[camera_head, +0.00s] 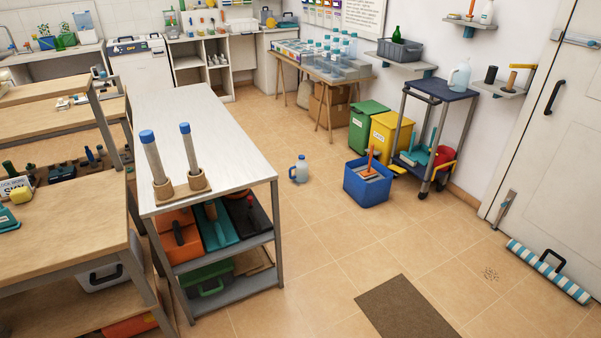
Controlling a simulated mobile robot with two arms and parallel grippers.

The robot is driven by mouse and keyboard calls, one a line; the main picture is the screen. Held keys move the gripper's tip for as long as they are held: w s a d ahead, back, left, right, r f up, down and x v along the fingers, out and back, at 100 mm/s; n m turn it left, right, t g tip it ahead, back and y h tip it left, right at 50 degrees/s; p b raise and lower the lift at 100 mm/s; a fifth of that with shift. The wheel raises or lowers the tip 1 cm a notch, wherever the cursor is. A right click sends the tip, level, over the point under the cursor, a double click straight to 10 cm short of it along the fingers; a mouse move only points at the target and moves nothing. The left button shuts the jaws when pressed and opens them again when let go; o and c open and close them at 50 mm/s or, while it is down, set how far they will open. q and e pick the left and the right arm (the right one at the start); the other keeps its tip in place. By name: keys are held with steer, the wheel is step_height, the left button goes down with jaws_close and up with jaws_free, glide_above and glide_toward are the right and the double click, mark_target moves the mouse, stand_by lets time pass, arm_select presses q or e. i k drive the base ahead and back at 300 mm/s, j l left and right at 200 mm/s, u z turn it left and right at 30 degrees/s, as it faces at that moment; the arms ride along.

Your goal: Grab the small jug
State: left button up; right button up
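A small whitish translucent jug (299,172) with a blue cap stands upright on the tiled floor, just right of the white-topped table. Another pale translucent jug (460,77) with a handle stands on the top shelf of the dark cart at the right. I cannot tell for certain which one the task means; the floor jug looks about as large in the picture. Neither of my grippers shows in this view.
A long white-topped table (200,117) holds two blue-capped cylinders in wooden rings. A blue bin (367,184), yellow bin (388,138) and dark wheeled cart (452,90) stand right of the floor jug. A brown mat (406,310) lies in front; floor around the jug is clear.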

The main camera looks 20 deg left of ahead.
mark_target(302, 167)
steer(key=i+j, duration=0.1)
steer(key=i, duration=0.45)
steer(key=i+z, duration=0.25)
steer(key=i, duration=0.35)
steer(key=i+z, duration=0.2)
steer(key=i, duration=0.4)
steer(key=i+j+z, duration=0.25)
steer(key=i, duration=0.35)
steer(key=i+u, duration=0.35)
steer(key=i, duration=0.2)
steer(key=i+l+u, duration=0.2)
steer(key=i+u, duration=0.15)
steer(key=i, duration=0.2)
steer(key=i+j+u, duration=0.2)
steer(key=i+u, duration=0.7)
steer(key=i+j, duration=0.05)
